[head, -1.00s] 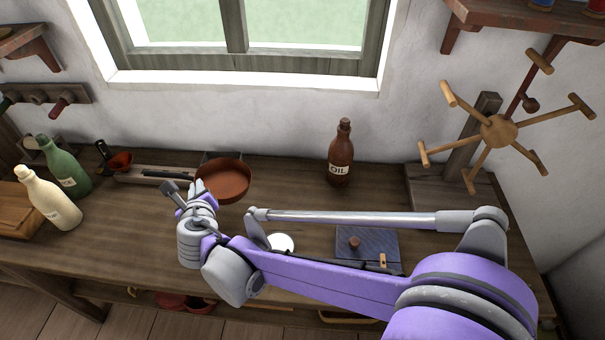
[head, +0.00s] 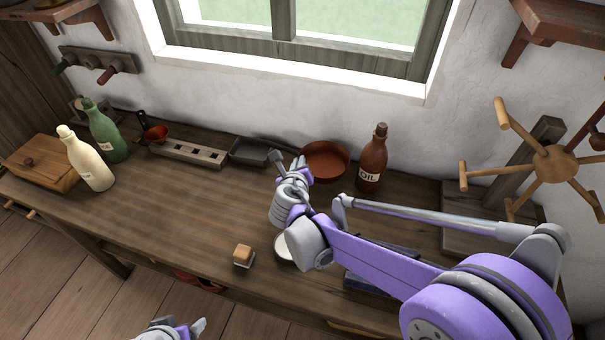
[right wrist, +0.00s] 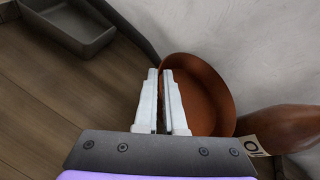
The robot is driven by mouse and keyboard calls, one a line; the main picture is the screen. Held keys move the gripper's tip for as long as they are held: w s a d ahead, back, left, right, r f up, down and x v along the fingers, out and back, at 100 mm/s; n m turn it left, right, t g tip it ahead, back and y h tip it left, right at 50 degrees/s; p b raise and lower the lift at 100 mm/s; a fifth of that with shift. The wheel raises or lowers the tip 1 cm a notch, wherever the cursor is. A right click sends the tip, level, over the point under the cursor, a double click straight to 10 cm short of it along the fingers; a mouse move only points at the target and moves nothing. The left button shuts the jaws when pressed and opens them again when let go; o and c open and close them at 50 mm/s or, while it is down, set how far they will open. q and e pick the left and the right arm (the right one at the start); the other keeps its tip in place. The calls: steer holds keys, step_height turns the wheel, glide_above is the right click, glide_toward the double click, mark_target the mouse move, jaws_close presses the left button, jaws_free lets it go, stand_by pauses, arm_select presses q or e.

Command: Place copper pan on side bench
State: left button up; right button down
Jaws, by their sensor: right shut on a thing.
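The copper pan (head: 324,161) is round and reddish, at the back of the wooden bench (head: 190,205), just left of the oil bottle. My right gripper (head: 294,168) is at its left side. In the right wrist view the pan (right wrist: 207,92) is beyond and right of the fingers (right wrist: 163,80), which are close together on its handle; the handle is mostly hidden. I cannot tell whether the pan touches the bench. My left gripper (head: 172,328) shows only partly at the bottom edge, and its jaws are unclear.
The brown oil bottle (head: 373,160) is close beside the pan; a gap is not clear. A grey tray (head: 250,151) and a holed block (head: 188,153) are left of it. Green (head: 104,132) and cream bottles (head: 88,160) stand farther left. The bench's middle left is clear.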

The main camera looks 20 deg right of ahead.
steer(key=shift+f+b, duration=0.35)
steer(key=shift+f, duration=1.65)
steer(key=shift+f, duration=0.1)
steer(key=c, duration=1.4)
jaws_free()
steer(key=shift+f, duration=0.1)
steer(key=o, duration=0.4)
steer(key=shift+r, duration=0.2)
steer(key=shift+s+a+r, duration=0.1)
steer(key=shift+s+r, duration=0.05)
steer(key=shift+s, duration=0.15)
steer(key=p+v, duration=0.1)
steer(key=v, duration=1)
steer(key=shift+s, duration=0.2)
